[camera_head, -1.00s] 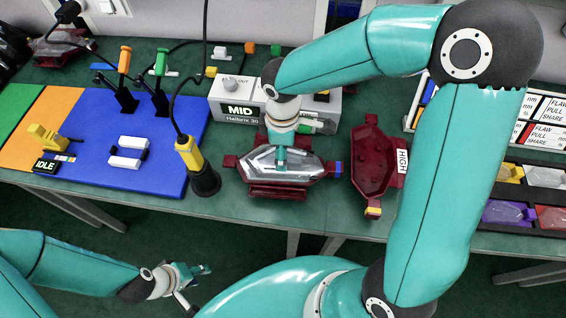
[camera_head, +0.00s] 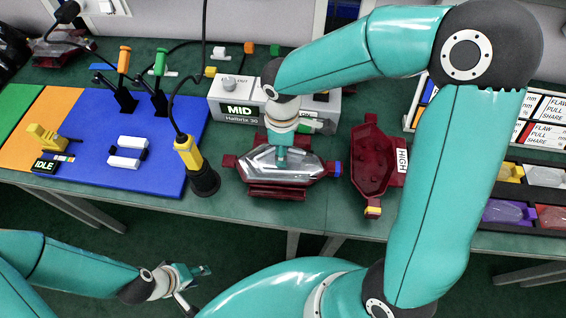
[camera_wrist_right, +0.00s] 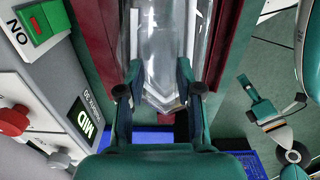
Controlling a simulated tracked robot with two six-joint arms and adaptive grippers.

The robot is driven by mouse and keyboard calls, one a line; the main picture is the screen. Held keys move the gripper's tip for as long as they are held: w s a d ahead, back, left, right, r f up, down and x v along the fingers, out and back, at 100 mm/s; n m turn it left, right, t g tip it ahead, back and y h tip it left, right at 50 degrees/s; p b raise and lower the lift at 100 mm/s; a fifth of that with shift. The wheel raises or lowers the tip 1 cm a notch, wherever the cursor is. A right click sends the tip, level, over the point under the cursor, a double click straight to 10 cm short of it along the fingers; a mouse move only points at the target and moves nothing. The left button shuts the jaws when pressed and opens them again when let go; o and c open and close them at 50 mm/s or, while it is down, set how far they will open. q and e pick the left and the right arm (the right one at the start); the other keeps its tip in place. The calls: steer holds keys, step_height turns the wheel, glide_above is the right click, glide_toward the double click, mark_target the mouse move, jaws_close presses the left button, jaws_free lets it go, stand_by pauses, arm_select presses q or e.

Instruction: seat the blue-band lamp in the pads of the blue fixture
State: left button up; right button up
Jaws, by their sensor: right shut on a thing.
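The blue-band lamp (camera_head: 263,184) has a dark red housing, a clear lens and a blue band (camera_head: 338,168) at its right end. It lies at the bench front, right of the blue fixture (camera_head: 85,115). The fixture's two white pads (camera_head: 125,162) are bare. My right gripper (camera_head: 280,160) reaches down onto the lamp and is shut on it. In the right wrist view its fingers (camera_wrist_right: 160,92) lie on either side of the clear lens (camera_wrist_right: 165,40); the exact contact is hard to see. My left gripper (camera_head: 198,284) is open and empty, in front of the bench.
A grey tester marked MID (camera_head: 240,110) stands behind the lamp. A black and yellow tool (camera_head: 190,158) stands between lamp and fixture. Orange and green clamps (camera_head: 124,62) rise at the fixture's back. A second red lamp marked HIGH (camera_head: 370,165) lies to the right.

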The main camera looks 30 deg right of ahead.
steer(key=shift+s+f, duration=0.1)
steer(key=shift+f, duration=0.1)
jaws_close()
steer(key=shift+r, duration=0.4)
step_height(320, 180, up, 20)
steer(key=p, duration=0.2)
stand_by(0.4)
